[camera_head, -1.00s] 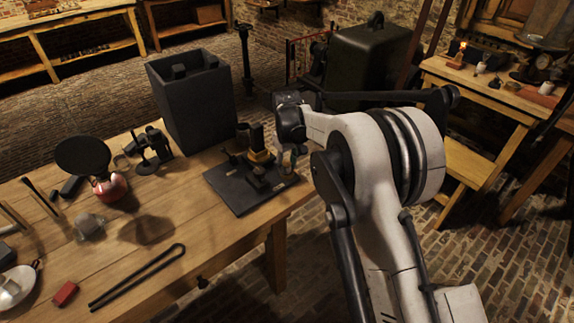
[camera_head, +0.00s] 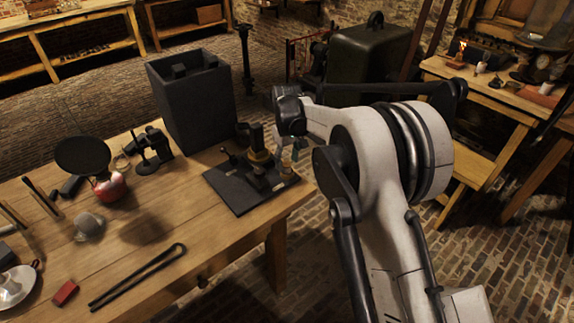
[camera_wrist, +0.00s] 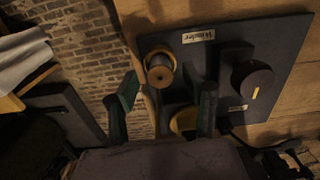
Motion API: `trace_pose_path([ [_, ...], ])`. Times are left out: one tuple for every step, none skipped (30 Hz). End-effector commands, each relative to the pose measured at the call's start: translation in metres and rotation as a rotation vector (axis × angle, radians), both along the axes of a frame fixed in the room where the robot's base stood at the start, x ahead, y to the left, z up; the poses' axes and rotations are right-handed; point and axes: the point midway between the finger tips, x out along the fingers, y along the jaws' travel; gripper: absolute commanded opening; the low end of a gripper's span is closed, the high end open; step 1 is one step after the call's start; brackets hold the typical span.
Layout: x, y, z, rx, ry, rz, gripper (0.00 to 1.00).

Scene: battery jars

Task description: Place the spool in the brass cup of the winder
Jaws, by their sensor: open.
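The dark winder board (camera_head: 240,193) lies on the wooden bench's near right corner; it also shows in the wrist view (camera_wrist: 205,63) with a "Winder" label. The small spool (camera_wrist: 160,75) has its brownish end toward the wrist camera and appears to sit in the brass cup (camera_wrist: 151,55), whose rim shows around it. How deep it sits I cannot tell. In the head view the spool (camera_head: 287,167) stands at the board's right edge. My gripper (camera_wrist: 163,98) is open, fingers apart with nothing between their tips, back from the spool. It hangs above the spool in the head view (camera_head: 292,146).
A black knob (camera_wrist: 253,79) with a yellow mark and a partly hidden yellow disc (camera_wrist: 183,122) are on the board. A tall dark box (camera_head: 193,105) stands behind it. Black tongs (camera_head: 137,277) and a red block (camera_head: 65,292) lie on the bench's front.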

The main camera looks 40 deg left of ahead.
Motion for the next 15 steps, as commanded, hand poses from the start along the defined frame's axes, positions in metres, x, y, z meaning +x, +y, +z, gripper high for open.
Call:
trace_pose_path([
  [0.0,0.0,0.011,0.0,0.0,0.0,0.45],
  [0.0,0.0,0.017,0.0,0.0,0.0,0.45],
  [0.0,0.0,0.025,0.0,0.0,0.0,0.45],
  [0.0,0.0,0.031,0.0,0.0,0.0,0.45],
  [0.0,0.0,0.038,0.0,0.0,0.0,0.45],
  [0.0,0.0,0.046,0.0,0.0,0.0,0.45],
  [0.0,0.0,0.052,0.0,0.0,0.0,0.45],
  [0.0,0.0,0.058,0.0,0.0,0.0,0.45],
  [0.0,0.0,0.065,0.0,0.0,0.0,0.45],
  [0.0,0.0,0.07,0.0,0.0,0.0,0.45],
  [0.0,0.0,0.074,0.0,0.0,0.0,0.45],
  [0.0,0.0,0.08,0.0,0.0,0.0,0.45],
  [0.0,0.0,0.083,0.0,0.0,0.0,0.45],
  [0.0,0.0,0.086,0.0,0.0,0.0,0.45],
  [0.0,0.0,0.09,0.0,0.0,0.0,0.45],
])
